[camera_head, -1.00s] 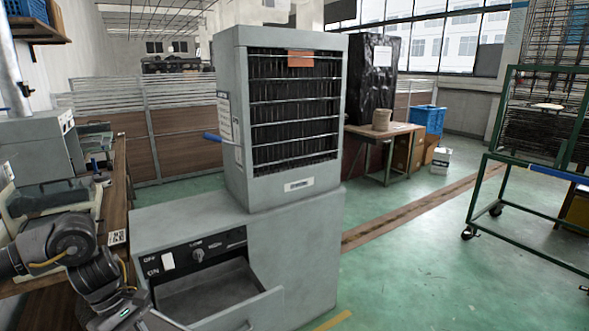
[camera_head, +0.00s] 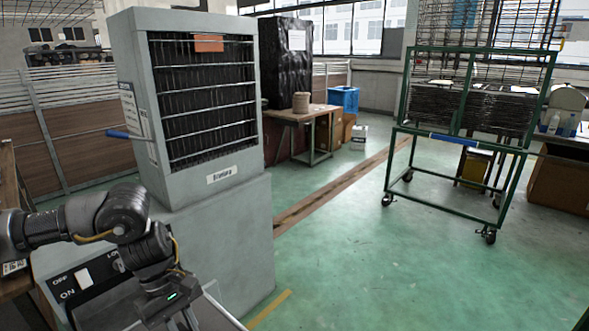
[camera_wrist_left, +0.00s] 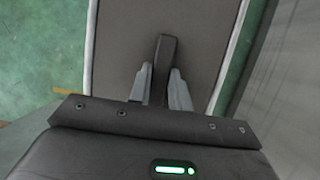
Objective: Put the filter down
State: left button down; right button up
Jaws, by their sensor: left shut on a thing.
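My left gripper (camera_head: 182,321) is low in the head view, in front of the grey cabinet, with its fingertips near the bottom edge. In the left wrist view its fingers (camera_wrist_left: 160,80) are closed on the dark upright handle of a flat grey panel with pale edges, which I take to be the filter (camera_wrist_left: 118,45). Green floor shows beside the panel there. In the head view only a pale-edged part of it (camera_head: 222,312) shows at the bottom, and the rest is cut off. My right gripper is not in view.
The grey cabinet (camera_head: 235,225) carries a tall barred unit (camera_head: 205,105) with a blue-handled rod (camera_head: 118,134) at its left. A green wheeled rack (camera_head: 460,143) stands at the right. The green floor (camera_head: 350,255) between them is clear. A wooden table (camera_head: 305,115) stands behind.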

pick_arm(q)
jog(key=shift+a, duration=0.25)
